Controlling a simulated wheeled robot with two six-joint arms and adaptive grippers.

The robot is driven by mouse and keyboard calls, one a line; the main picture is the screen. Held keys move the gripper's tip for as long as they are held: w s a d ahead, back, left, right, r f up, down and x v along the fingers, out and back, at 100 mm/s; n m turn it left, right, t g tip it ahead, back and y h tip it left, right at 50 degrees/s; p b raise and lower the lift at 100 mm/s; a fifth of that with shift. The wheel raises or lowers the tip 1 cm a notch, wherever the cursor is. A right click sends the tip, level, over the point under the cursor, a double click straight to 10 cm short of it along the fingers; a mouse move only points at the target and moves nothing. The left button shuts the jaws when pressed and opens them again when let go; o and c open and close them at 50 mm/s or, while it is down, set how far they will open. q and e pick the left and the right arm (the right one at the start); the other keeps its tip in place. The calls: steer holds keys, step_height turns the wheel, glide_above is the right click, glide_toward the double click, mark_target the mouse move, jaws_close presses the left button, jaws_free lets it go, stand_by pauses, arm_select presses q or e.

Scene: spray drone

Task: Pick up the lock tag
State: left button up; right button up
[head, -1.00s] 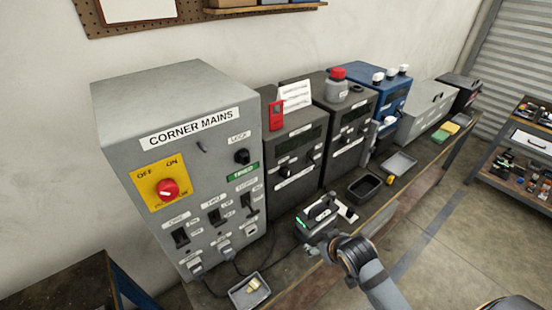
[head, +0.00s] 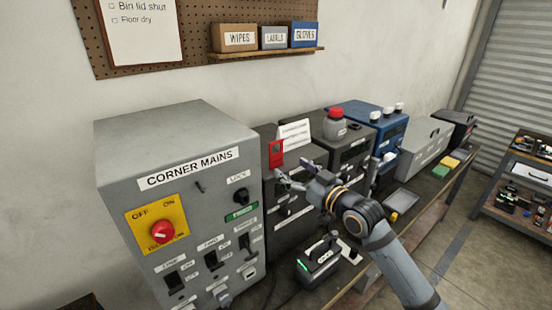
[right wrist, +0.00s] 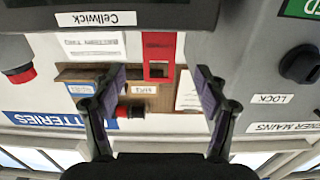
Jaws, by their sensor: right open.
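The red lock tag (head: 276,153) stands upright at the front left of the top of a dark grey charger box (head: 300,165), beside a folded white card. My right gripper (head: 283,181) is open and empty, just below and in front of the tag in the head view. In the right wrist view the picture is upside down; the tag (right wrist: 158,46) shows between the two spread fingers (right wrist: 160,82), apart from both. Its shape there is a red plate with a window. My left gripper is not in view.
The grey CORNER MAINS cabinet (head: 180,190) stands close to the left of the tag. The folded white card (head: 295,132) and a red-capped bottle (head: 335,124) are to the right. A black handled device (head: 318,258) sits on the bench below my right arm.

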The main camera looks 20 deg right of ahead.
mark_target(277, 157)
steer(key=w, duration=0.1)
steer(key=w+p, duration=0.1)
steer(key=w+a+r+p, duration=0.1)
steer(key=shift+w+a+r, duration=0.1)
steer(key=shift+w, duration=0.25)
steer(key=shift+w+a+f+p, duration=0.15)
steer(key=shift+w+a+p, duration=0.1)
steer(key=shift+w, duration=0.35)
steer(key=shift+w+a+f+p, duration=0.15)
steer(key=shift+w+a, duration=0.05)
steer(key=shift+w, duration=0.35)
steer(key=shift+w+a+f, duration=0.1)
steer(key=shift+w, duration=0.1)
steer(key=shift+s, duration=0.1)
steer(key=shift+c, duration=1.1)
steer(key=c, duration=0.7)
